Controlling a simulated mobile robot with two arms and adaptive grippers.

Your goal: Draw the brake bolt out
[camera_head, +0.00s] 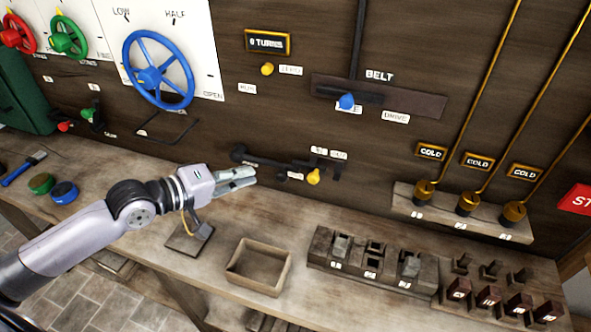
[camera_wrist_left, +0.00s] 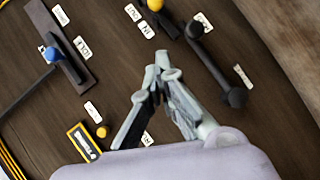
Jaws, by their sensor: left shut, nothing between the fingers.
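A dark horizontal bolt-like bar (camera_head: 268,161) is mounted low on the wooden wall, with a round dark end at its left. In the left wrist view the bar (camera_wrist_left: 214,65) and the yellow knob (camera_wrist_left: 155,5) show beyond the fingers. My left gripper (camera_head: 246,177) is shut and empty, in front of the wall and left of the yellow knob; it also shows in the left wrist view (camera_wrist_left: 160,70). My right gripper is out of view.
A blue-knobbed belt lever (camera_head: 347,101) and a blue handwheel (camera_head: 158,69) are on the wall above. An empty wooden tray (camera_head: 259,267) and slotted dark blocks (camera_head: 373,262) stand on the bench below. Gold-footed rods (camera_head: 468,203) stand at the right.

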